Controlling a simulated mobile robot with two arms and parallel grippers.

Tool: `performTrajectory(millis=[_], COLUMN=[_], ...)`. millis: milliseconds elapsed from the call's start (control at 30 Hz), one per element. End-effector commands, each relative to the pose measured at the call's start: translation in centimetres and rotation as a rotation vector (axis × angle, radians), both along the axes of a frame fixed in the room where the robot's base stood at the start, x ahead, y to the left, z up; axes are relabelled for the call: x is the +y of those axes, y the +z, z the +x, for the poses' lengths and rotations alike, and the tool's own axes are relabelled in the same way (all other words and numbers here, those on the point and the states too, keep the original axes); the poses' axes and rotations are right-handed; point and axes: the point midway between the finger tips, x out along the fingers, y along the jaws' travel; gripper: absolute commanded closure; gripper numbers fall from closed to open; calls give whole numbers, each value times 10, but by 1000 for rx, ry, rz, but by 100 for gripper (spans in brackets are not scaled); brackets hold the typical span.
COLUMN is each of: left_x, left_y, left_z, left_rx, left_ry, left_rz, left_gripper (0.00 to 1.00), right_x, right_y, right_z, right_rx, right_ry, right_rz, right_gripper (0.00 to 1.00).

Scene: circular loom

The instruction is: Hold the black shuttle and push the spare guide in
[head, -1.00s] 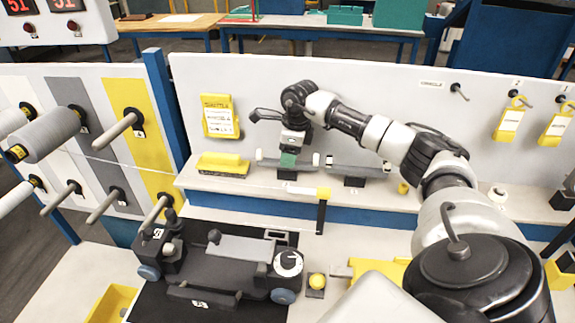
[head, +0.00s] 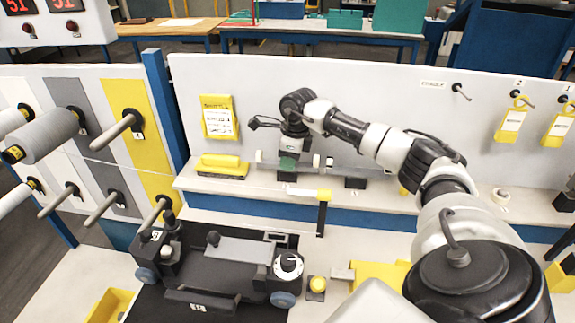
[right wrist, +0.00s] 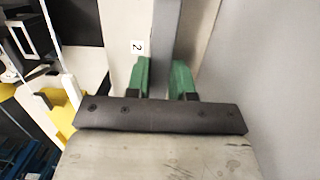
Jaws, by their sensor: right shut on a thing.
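My right gripper (head: 289,164) is at the back shelf, pointing down. Its green fingers are shut on a grey bar. In the right wrist view the bar (right wrist: 164,45) runs between the fingers (right wrist: 165,80); I cannot tell for sure whether it is the spare guide. The black shuttle is probably the dark carriage with blue wheels (head: 222,274) on the front worktop, apart from my right gripper. It carries a grey plate on top and a white dial at its right end. My left gripper is not in view.
A yellow-handled block (head: 222,166) sits on the shelf left of my right gripper. A black post with a yellow top (head: 322,205) stands in front of the shelf. Pegs and a grey roll (head: 50,131) stick out at the left. Yellow tags (head: 510,122) hang at the right.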

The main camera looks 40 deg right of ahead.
Motion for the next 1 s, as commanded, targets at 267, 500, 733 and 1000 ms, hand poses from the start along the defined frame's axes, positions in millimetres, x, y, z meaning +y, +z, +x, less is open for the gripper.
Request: performTrajectory(millis=[267, 500, 733, 1000], left_x=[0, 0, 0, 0], left_y=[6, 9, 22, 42], left_z=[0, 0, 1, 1], left_rx=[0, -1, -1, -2], left_ry=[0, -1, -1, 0], left_rz=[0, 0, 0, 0], left_gripper=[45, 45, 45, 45], right_x=[0, 0, 0, 0], right_y=[8, 13, 29, 58], right_z=[0, 0, 0, 0], right_rx=[-1, -1, -1, -1], right_ry=[0, 0, 0, 0], right_rz=[-1, -1, 0, -1], right_gripper=[100, 100, 100, 100])
